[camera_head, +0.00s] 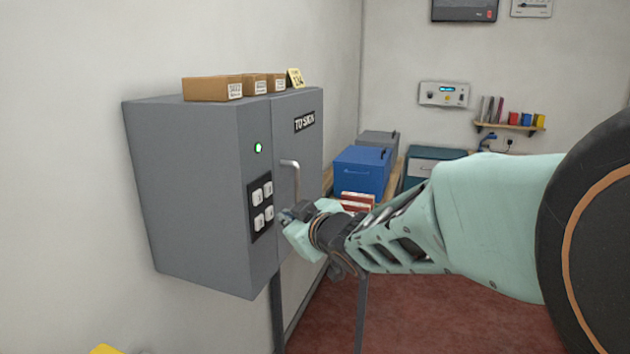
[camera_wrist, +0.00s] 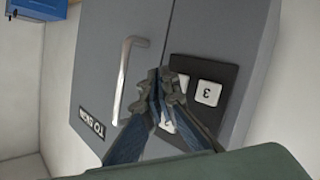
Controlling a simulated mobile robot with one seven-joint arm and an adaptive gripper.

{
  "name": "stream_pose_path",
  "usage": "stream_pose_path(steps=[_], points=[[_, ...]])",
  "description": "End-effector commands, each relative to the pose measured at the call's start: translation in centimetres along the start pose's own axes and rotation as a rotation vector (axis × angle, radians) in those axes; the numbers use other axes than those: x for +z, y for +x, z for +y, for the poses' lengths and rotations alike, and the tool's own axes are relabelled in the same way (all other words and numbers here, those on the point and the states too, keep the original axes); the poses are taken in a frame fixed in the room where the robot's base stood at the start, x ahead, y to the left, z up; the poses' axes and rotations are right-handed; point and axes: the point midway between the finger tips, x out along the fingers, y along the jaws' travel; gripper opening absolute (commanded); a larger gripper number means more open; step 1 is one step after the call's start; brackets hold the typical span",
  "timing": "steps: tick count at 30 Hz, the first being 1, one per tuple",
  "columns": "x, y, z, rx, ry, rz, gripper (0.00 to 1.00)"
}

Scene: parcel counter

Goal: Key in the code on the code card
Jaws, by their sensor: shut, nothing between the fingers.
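The yellow code card (camera_head: 295,78) stands on top of the grey cabinet (camera_head: 195,190); its small dark digits are hard to read. The black keypad (camera_head: 251,226) with several white keys is on the cabinet's front, left of the door handle. It also shows in the wrist view (camera_wrist: 229,73), where one key (camera_wrist: 207,92) reads 3. My gripper (camera_head: 287,215) is shut and empty at the keypad's right side. In the wrist view my fingertips (camera_wrist: 161,76) lie over the keypad and hide some keys. I cannot tell whether they touch a key.
A green light (camera_head: 258,147) glows above the keypad. Small cardboard boxes (camera_head: 212,89) stand on the cabinet. A blue box (camera_head: 360,171) is behind.

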Motion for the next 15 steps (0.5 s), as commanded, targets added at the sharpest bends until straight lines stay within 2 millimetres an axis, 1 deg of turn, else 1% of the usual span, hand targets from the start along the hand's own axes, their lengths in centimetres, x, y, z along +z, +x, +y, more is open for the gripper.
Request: stream_pose_path(steps=[3, 15], points=[[0.5, -1.0, 0.9, 0.003, 0.001, -0.002, 0.0], [2.4, -3.5, 2.6, 0.001, 0.0, 0.0, 0.0]])
